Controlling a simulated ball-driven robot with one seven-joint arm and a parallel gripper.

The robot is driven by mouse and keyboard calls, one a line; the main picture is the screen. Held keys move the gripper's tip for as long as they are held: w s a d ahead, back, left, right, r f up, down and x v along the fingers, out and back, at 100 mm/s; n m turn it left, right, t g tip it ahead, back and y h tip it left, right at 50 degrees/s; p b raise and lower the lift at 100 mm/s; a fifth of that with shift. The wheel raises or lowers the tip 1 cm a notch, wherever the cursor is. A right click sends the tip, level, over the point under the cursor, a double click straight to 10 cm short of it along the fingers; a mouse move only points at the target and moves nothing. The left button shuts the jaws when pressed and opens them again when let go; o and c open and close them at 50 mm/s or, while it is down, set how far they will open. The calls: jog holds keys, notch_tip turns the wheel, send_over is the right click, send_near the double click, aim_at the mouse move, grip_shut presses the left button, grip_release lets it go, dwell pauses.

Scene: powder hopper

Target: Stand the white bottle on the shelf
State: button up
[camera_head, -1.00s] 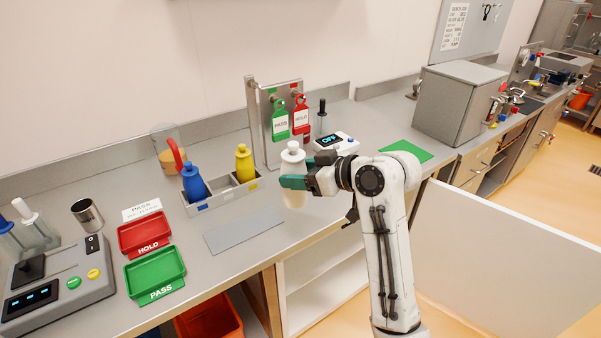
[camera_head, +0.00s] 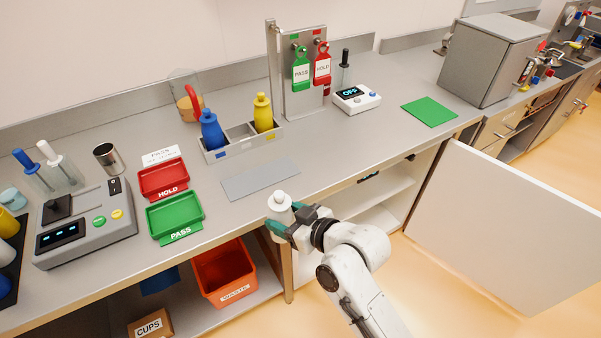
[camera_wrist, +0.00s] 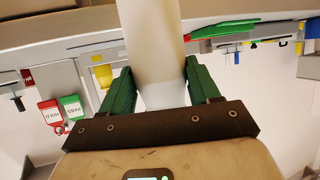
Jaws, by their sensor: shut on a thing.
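The white bottle (camera_head: 279,206) is upright in my gripper (camera_head: 280,229), in front of the bench's front edge. My gripper's green fingers are shut on it. The wrist view shows the bottle (camera_wrist: 155,45) between the two green fingers (camera_wrist: 158,88); that picture is upside down. The open shelf space (camera_head: 375,200) lies under the bench top to the right of the bottle, with pale boards inside. Part of the shelf is hidden behind my arm.
A large white door panel (camera_head: 510,225) stands open at the right. The bench top holds a caddy (camera_head: 240,145) with blue and yellow bottles, a grey mat (camera_head: 260,179) and red and green trays (camera_head: 174,215). An orange waste bin (camera_head: 224,272) stands under the bench at left.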

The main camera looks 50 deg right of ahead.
jog(key=s+a+f, duration=0.2)
jog(key=a+f, duration=0.7)
jog(key=f, duration=0.3)
jog(key=shift+a+f+m+h, duration=0.2)
jog(key=shift+m+h, duration=0.1)
jog(key=shift+h, duration=0.1)
jog(key=shift+r, duration=0.1)
